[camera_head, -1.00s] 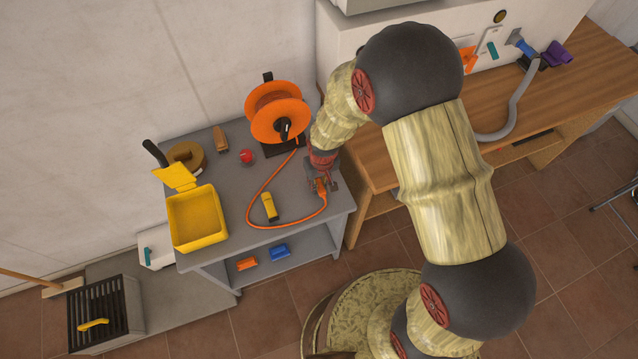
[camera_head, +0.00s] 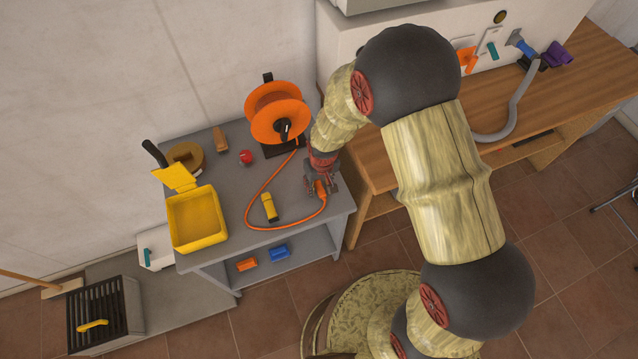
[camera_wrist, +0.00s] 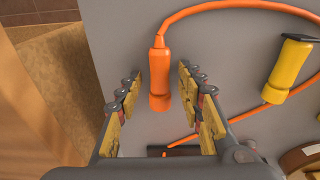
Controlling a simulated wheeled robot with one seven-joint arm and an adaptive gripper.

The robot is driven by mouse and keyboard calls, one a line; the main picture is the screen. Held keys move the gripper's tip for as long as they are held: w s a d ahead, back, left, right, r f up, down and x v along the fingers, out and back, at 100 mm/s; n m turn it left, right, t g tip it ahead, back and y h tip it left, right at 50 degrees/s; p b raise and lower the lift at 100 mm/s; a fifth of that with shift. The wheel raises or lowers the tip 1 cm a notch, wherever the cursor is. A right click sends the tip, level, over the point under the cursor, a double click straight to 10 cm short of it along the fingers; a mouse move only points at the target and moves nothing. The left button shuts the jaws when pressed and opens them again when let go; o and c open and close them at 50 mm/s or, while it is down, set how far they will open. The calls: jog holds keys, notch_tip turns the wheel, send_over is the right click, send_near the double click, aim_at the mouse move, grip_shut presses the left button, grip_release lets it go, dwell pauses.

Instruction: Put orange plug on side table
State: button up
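The orange plug (camera_wrist: 159,75) lies on the grey side table (camera_head: 228,160) near its right edge, with its orange cable curving away. In the head view the plug (camera_head: 320,188) shows just under my gripper (camera_head: 322,186). In the wrist view the two fingers of my gripper (camera_wrist: 160,78) stand apart on either side of the plug. I cannot tell the exact height of the fingertips above the tabletop.
An orange cable reel (camera_head: 264,112), red ball (camera_head: 246,157), yellow flashlight (camera_head: 270,207) and open yellow box (camera_head: 193,220) stand on the side table. A wooden workbench (camera_head: 400,152) adjoins on the right.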

notch_tip(320, 180, up, 12)
jog(key=s+p, duration=0.1)
jog(key=p, duration=0.2)
notch_tip(320, 180, up, 11)
jog(key=m+t, duration=0.1)
send_over(321, 189)
jog(key=d, duration=0.4)
jog(key=s+d+r+m+t, duration=0.1)
jog(key=s+d+r, duration=0.3)
jog(key=s+r, duration=0.5)
jog(key=s+d+r+m+t, duration=0.1)
jog(key=s+d+r+t, duration=0.1)
jog(key=s+d+r, duration=0.3)
jog(key=s+r, duration=0.4)
jog(key=shift+d+r+m, duration=0.3)
jog(key=shift+r, duration=0.05)
notch_tip(321, 189, down, 4)
jog(key=b, duration=0.4)
jog(key=shift+r, duration=0.2)
